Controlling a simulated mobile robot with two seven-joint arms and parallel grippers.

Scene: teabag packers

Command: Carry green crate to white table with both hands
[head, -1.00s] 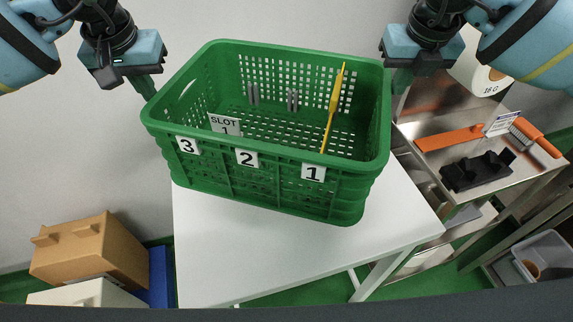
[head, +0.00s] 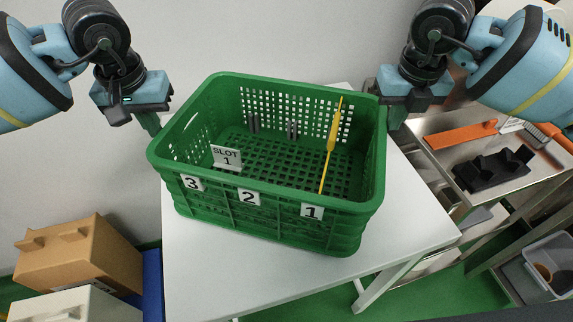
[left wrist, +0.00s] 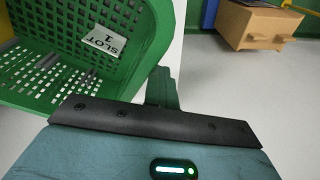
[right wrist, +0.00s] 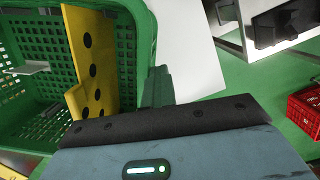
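The green crate (head: 275,222) is upright, over the white table (head: 400,240); I cannot tell whether its base touches the top. Its front rim has labels 3, 2 and 1. My left gripper (head: 150,122) is at the crate's left side and my right gripper (head: 397,115) at its right side, both at rim height. Each seems shut on the crate's side wall; the contact itself is partly hidden. The crate's rim also shows beside the fingers in the left wrist view (left wrist: 150,50) and the right wrist view (right wrist: 148,30).
Inside the crate are a yellow divider (head: 331,145), small grey clips and a SLOT 1 card (head: 226,157). A metal bench (head: 440,160) with orange tools and a black holder is at the right. The table's front part is bare.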

